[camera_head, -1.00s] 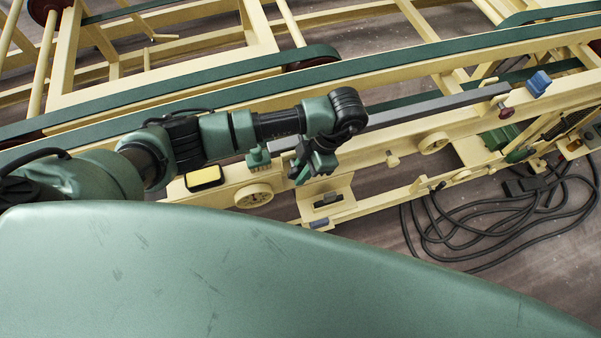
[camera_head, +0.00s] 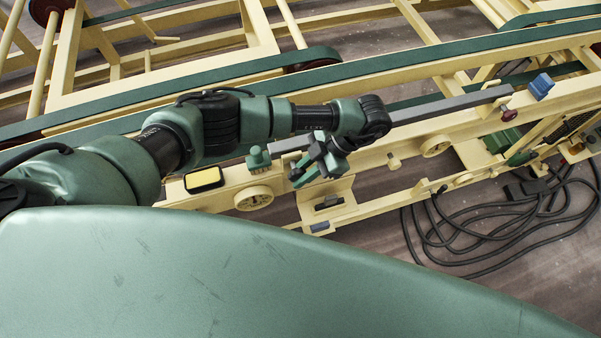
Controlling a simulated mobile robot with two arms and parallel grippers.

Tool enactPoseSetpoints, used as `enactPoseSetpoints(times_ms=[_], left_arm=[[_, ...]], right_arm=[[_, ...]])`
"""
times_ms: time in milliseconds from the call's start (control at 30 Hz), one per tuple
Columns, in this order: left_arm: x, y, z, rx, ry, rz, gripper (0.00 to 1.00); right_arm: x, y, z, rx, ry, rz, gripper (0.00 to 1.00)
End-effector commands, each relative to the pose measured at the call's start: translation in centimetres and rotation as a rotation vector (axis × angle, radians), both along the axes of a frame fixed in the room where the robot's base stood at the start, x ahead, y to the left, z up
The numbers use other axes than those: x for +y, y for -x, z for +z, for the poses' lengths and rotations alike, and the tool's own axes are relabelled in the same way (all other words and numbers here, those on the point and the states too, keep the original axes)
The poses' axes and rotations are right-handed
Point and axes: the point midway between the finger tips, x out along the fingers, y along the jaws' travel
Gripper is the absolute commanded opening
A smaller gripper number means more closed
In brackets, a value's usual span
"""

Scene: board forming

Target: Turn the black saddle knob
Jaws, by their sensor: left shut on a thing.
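My left gripper (camera_head: 316,172) is over the grey bar of the yellow frame, near the bar's left end. Its jaws are shut on what I take to be the black saddle knob. The knob itself is hidden by the fingers and wrist, so its angle cannot be told. The grey bar (camera_head: 445,106) runs up to the right from behind my wrist. A green block (camera_head: 258,159) with a small top stands just left of the gripper, apart from it. My right gripper is not in view.
The yellow frame rail carries a round cream handwheel (camera_head: 253,198), a black-and-yellow pad (camera_head: 204,180), a second wheel (camera_head: 436,144) and a dark red knob (camera_head: 508,113). A blue block (camera_head: 540,86) is further right. Black cables (camera_head: 470,232) lie coiled on the floor.

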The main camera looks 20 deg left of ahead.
Motion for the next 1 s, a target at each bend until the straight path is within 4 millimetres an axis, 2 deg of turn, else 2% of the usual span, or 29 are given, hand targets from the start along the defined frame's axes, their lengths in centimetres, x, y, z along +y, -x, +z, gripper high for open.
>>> enactPoseSetpoints(times_ms=[67, 100, 467, 800, 1000], left_arm=[[0.1, 0.1, -0.3, 0.001, 0.0, 0.001, 0.0], [0.1, 0.2, -0.3, 0.001, 0.0, 0.001, 0.27], [-0.1, 0.0, 0.0, 0.0, 0.001, -0.001, 0.27], [-2.8, -2.0, 3.8, -0.004, 0.0, -0.003, 0.27], [-4.0, -2.7, 5.4, 0.001, 0.0, -0.001, 0.27]], right_arm=[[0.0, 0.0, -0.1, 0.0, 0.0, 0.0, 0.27], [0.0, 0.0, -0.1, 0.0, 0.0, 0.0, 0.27], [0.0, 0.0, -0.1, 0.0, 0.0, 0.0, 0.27], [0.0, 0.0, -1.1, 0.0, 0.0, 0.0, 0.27], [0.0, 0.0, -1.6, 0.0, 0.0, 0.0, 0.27]])
